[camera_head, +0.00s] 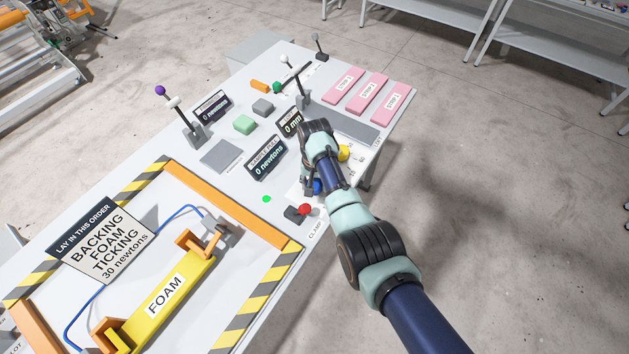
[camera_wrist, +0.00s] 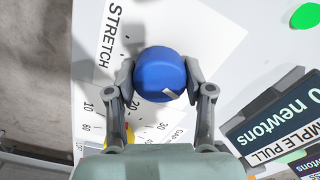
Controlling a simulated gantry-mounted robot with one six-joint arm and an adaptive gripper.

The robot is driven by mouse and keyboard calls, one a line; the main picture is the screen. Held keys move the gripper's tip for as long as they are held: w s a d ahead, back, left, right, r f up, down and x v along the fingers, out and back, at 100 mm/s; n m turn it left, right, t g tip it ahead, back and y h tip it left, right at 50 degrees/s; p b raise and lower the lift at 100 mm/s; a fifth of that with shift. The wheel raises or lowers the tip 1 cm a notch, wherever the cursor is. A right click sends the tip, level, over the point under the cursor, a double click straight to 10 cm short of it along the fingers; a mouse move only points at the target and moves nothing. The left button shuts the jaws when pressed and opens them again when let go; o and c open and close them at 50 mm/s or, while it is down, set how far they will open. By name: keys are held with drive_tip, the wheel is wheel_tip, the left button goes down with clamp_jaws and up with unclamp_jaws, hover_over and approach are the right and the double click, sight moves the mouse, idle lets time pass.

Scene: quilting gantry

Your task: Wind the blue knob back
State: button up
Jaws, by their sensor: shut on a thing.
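The blue knob (camera_wrist: 158,72) is round with a white pointer mark on its lower right in the wrist view. In the head view the knob (camera_head: 317,186) shows partly beside my gripper (camera_head: 308,188), with my arm covering part of the plate.
A yellow knob (camera_head: 344,153) and a red knob (camera_head: 305,209) stand close to my gripper. A display reading 0 newtons (camera_head: 265,158) and another reading 0 mm (camera_head: 289,123) are near. A green disc (camera_head: 267,199) lies left of the red knob. Levers (camera_head: 191,126) stand farther back.

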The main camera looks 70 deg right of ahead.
drive_tip(key=n+p, duration=0.1)
drive_tip(key=n, duration=0.3)
drive_tip(key=shift+n, duration=0.3)
drive_tip(key=n, duration=0.4)
drive_tip(key=shift+n+p, duration=0.3)
drive_tip(key=shift+p, duration=0.05)
drive_tip(key=n, duration=0.4)
drive_tip(key=shift+n, duration=0.3)
drive_tip(key=n, duration=0.4)
drive_tip(key=shift+p, duration=0.3)
drive_tip(key=n, duration=0.9)
drive_tip(key=shift+n, duration=0.3)
drive_tip(key=n, duration=0.9)
